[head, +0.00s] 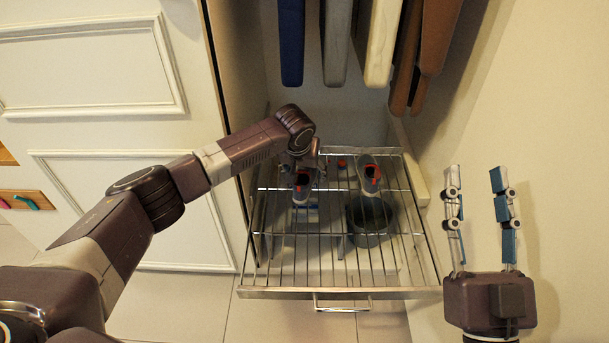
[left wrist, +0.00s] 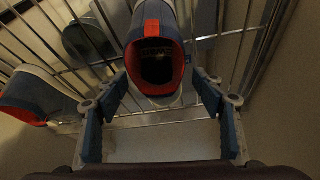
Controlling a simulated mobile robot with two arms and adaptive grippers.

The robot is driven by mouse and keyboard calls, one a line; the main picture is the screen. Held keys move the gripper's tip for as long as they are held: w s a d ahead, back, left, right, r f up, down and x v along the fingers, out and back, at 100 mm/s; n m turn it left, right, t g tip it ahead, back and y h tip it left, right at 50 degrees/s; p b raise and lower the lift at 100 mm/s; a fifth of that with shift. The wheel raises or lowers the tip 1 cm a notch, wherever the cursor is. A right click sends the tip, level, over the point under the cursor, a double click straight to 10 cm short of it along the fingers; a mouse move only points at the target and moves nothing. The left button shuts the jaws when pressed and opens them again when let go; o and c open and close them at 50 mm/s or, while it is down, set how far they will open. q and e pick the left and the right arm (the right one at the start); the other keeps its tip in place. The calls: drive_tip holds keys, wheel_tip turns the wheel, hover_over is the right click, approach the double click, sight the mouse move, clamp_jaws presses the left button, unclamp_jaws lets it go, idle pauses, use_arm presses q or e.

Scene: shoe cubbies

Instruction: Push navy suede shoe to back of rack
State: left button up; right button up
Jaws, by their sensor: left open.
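A navy-grey shoe with a red lining (head: 302,190) sits on the wire rack (head: 345,292), left of its middle. My left gripper (head: 304,168) is at the far side of this shoe, partly hidden by my arm. In the left wrist view the shoe (left wrist: 152,22) has its opening toward the camera, between the open fingers of the gripper (left wrist: 160,90); contact cannot be told. A similar shoe (head: 369,180) stands to the right on the rack and shows at the left of the wrist view (left wrist: 35,95). My right gripper (head: 478,185) is open and empty, right of the rack.
A round grey pot (head: 370,238) is under the rack's right half. Several garments (head: 338,45) hang above and behind the rack. A cabinet side (head: 232,100) bounds the left, a pale wall (head: 570,150) the right. The rack's front half is bare.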

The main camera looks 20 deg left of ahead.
use_arm(q)
drive_tip(key=shift+w+f, duration=0.1)
use_arm(e)
drive_tip(key=shift+s+r, duration=0.15)
drive_tip(key=shift+r, duration=0.1)
use_arm(q)
drive_tip(key=shift+c, duration=0.3)
